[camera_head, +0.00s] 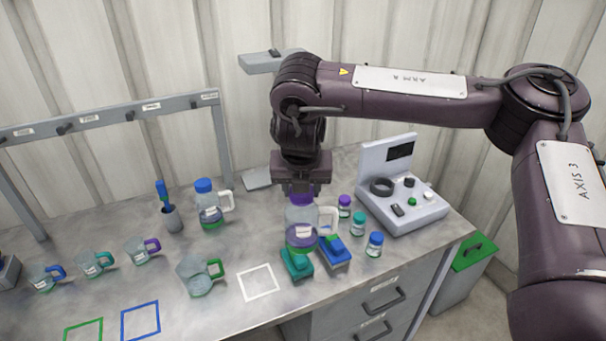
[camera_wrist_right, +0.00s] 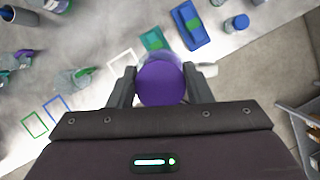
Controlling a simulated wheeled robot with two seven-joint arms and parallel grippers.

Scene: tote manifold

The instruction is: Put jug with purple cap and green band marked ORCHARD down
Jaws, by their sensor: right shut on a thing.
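The jug with the purple cap (camera_head: 301,215) hangs upright from my right gripper (camera_head: 301,192), with a white handle on its right. Its band looks purple low on the body, and I cannot read its label. In the right wrist view the purple cap (camera_wrist_right: 161,83) sits between the two fingers of my right gripper (camera_wrist_right: 161,88), which are shut on it. In the head view the jug's lower part overlaps a teal-green block (camera_head: 297,265), and I cannot tell whether it touches. My left gripper is in neither view.
A white outlined square (camera_head: 258,283) is bare, just left of the jug. Blue and green squares lie further left. A blue-capped jug (camera_head: 207,207), a green-handled pitcher (camera_head: 200,277), several mugs, small capped jars (camera_head: 375,244) and a grey device (camera_head: 402,205) stand around. The bench ends at right.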

